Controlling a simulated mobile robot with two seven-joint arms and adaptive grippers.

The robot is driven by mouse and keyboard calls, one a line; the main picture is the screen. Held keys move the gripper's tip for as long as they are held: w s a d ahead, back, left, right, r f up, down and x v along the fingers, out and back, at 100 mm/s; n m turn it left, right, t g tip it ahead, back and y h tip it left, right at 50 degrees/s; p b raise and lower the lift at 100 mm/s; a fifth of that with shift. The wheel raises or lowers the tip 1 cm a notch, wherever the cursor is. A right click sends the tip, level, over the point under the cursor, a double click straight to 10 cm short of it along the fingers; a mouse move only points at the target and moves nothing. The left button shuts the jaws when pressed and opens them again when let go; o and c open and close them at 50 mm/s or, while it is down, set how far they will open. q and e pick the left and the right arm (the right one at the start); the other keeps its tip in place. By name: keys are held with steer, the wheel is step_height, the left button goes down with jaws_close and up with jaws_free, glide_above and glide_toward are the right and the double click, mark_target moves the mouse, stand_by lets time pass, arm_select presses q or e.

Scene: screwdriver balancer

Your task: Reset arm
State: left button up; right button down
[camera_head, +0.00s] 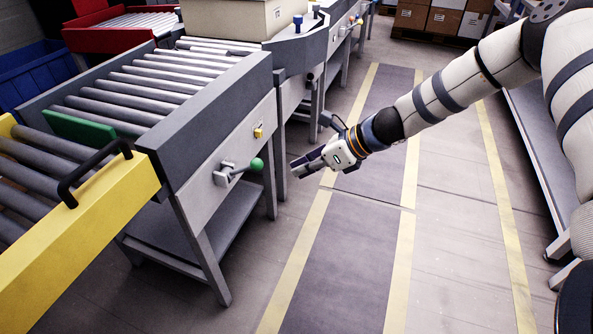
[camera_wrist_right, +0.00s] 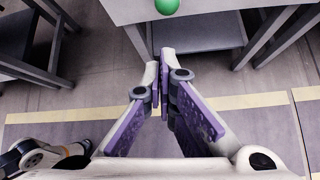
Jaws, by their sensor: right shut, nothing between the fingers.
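My right gripper (camera_head: 299,167) reaches in from the right in the head view and hangs over the floor beside the roller conveyor. In the right wrist view my right gripper (camera_wrist_right: 162,58) has its purple-padded fingers together with nothing between them. The lever with a green ball knob (camera_head: 256,164) sticks out from the conveyor's side panel, to the left of the gripper and apart from it. The green knob (camera_wrist_right: 166,6) also shows at the top of the right wrist view, beyond the fingertips. My left gripper is not in view.
The grey roller conveyor (camera_head: 222,123) stands at the left, with a yellow gate section (camera_head: 100,215) with a black handle at its end. The marked floor lane (camera_head: 345,255) is clear. Cardboard boxes (camera_head: 444,20) stand far back.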

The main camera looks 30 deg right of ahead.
steer(key=shift+f, duration=0.1)
steer(key=s+a+f+n+g+h+p, duration=0.1)
steer(key=s+a+f+n+g, duration=0.1)
steer(key=s+f+n, duration=0.45)
steer(key=s+a+f+n+g+h, duration=0.2)
steer(key=s+f+g, duration=0.1)
steer(key=s, duration=0.6)
steer(key=s+a+f+n+g+h+p, duration=0.1)
steer(key=s+a+f+n+g, duration=0.1)
steer(key=s+f+n, duration=0.35)
arm_select(q)
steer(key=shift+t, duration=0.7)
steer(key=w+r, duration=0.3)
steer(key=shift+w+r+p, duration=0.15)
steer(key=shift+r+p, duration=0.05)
steer(key=shift+p, duration=0.2)
arm_select(e)
steer(key=s+a+r+n+g+h, duration=0.1)
steer(key=s+r+n+g+h, duration=0.1)
steer(key=s+n, duration=1.3)
steer(key=s+r, duration=0.1)
steer(key=s, duration=0.7)
steer(key=shift+s+g+h, duration=0.3)
steer(key=shift+s, duration=0.1)
